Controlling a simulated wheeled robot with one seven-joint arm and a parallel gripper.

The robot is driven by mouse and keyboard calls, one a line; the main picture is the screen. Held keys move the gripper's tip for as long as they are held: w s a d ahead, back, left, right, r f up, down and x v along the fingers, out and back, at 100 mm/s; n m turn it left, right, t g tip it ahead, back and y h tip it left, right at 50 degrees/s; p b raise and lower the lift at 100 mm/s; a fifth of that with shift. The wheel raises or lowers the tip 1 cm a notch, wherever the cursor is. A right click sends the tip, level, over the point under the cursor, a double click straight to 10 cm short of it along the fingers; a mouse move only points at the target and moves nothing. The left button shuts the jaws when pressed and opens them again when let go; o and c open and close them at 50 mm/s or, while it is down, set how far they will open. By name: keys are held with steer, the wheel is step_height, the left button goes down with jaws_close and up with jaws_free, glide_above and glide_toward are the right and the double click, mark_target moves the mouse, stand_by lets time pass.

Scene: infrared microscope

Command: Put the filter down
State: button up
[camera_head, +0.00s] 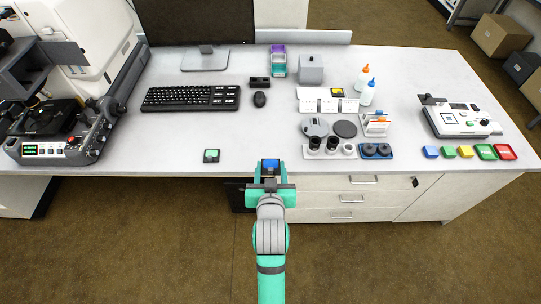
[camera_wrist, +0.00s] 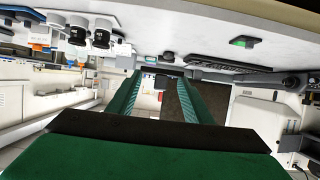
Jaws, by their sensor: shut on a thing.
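My gripper (camera_head: 270,166) is in front of the bench's front edge, at lower centre in the head view. It is shut on a small dark-framed filter with a blue face (camera_head: 271,165), apart from the bench top. In the wrist view the two green fingers of my gripper (camera_wrist: 157,85) reach forward, and the filter between them is hard to make out. A similar small square with a green face (camera_head: 211,155) lies on the bench near the front edge, left of my gripper. A yellow-faced square (camera_head: 337,92) sits at the white holder (camera_head: 312,93).
The bench top (camera_head: 240,125) is clear around the green square. Eyepieces (camera_head: 331,148) and a blue holder (camera_head: 375,153) stand right of my gripper. Coloured boxes (camera_head: 465,152) line the right front.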

steer(key=shift+w+r, duration=0.1)
steer(key=shift+w, duration=0.25)
steer(key=x, duration=0.9)
glide_above(270, 156)
steer(key=s, duration=0.3)
steer(key=f, duration=0.5)
steer(key=shift+w+f, duration=0.1)
steer(key=shift+w, duration=0.1)
steer(key=shift+w+f, duration=0.5)
steer(key=shift+f, duration=1.55)
steer(key=shift+f, duration=0.1)
steer(key=o, duration=1)
